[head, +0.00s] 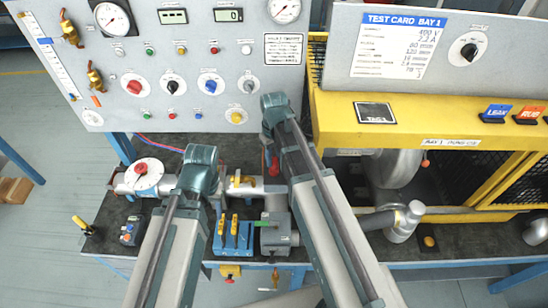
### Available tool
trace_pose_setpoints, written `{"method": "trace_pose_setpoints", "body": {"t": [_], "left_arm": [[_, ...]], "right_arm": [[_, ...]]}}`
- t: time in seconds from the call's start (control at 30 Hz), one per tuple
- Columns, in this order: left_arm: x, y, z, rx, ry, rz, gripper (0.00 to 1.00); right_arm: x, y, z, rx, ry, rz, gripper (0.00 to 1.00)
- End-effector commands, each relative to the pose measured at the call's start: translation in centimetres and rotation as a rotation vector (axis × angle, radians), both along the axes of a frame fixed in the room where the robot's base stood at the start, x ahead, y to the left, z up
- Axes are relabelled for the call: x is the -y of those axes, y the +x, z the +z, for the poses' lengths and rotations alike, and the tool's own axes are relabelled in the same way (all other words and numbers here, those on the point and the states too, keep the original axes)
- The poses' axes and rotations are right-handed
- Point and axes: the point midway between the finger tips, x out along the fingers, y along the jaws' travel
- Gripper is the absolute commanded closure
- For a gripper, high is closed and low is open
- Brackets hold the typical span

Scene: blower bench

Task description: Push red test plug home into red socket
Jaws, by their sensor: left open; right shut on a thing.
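My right gripper (273,152) is mostly hidden behind its own arm, near the lower edge of the instrument panel. A small red piece, which looks like the red test plug (274,166), shows just below it; the gripper is shut on it. The plug is above the pipework and the bench's middle. I cannot pick out the red socket; my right arm covers part of the bench there. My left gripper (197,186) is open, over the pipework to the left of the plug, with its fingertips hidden.
An upright panel (190,125) with gauges and knobs stands behind. A blue block with yellow levers (232,238) and a grey box (279,237) sit between my arms. A yellow blower housing (440,118) stands right. A red-knobbed white dial (141,174) is left.

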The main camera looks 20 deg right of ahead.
Motion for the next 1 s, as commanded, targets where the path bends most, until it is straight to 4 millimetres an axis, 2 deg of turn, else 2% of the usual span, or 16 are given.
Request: {"method": "trace_pose_setpoints", "body": {"t": [0.97,1.0], "left_arm": [[0.01,0.00,-0.60,0.000,0.000,0.000,0.50],[0.01,0.00,-0.60,0.000,0.000,0.000,0.50]], "right_arm": [[-0.01,-0.01,-0.60,0.000,0.000,0.008,1.00],[-0.01,-0.01,-0.60,0.000,0.000,0.008,0.59]]}}
